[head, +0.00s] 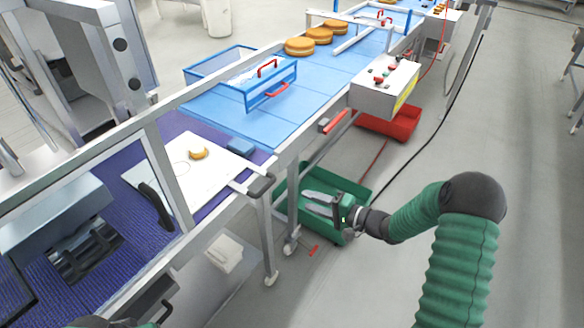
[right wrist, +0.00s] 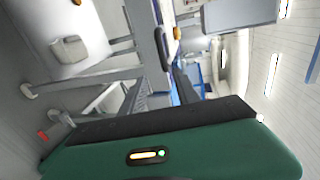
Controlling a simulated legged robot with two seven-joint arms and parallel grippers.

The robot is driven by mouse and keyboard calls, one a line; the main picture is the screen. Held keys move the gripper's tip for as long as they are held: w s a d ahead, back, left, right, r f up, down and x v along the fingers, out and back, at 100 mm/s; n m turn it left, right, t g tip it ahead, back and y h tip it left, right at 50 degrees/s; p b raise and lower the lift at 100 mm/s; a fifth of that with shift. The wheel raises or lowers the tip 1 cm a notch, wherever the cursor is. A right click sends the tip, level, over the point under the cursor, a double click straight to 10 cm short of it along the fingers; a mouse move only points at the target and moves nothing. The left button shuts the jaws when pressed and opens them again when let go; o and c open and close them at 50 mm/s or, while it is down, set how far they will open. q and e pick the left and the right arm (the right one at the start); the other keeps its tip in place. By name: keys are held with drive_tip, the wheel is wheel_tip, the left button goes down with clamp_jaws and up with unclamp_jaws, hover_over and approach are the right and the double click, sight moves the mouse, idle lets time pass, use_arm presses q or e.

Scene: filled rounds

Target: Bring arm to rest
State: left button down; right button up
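My right arm (head: 462,240), with a green ribbed sleeve, comes in from the lower right of the head view and bends left at a dark elbow. Its gripper (head: 308,203) appears over the green crate beside the conveyor table's legs. The two grey fingers look apart, with nothing visible between them. The right wrist view shows the green gripper housing (right wrist: 220,148) large at the bottom, with the table frame beyond. A dark and green piece at the bottom left edge of the head view may be my left arm; its gripper does not show.
The green crate (head: 357,193) and red crate (head: 400,130) stand on the floor. Floor right of the table is largely clear.

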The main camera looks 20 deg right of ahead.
drive_tip(key=s+a+n+g+h, duration=0.4)
drive_tip(key=s+n+g, duration=0.1)
drive_tip(key=s, duration=0.6)
drive_tip(key=s+a+n+g+h, duration=0.4)
drive_tip(key=s+a+n+g, duration=0.1)
drive_tip(key=s, duration=0.7)
drive_tip(key=shift+a+n+h, duration=0.15)
drive_tip(key=shift+n+h, duration=0.25)
drive_tip(key=shift+n, duration=0.2)
drive_tip(key=shift+d+f, duration=0.1)
drive_tip(key=shift+d, duration=0.25)
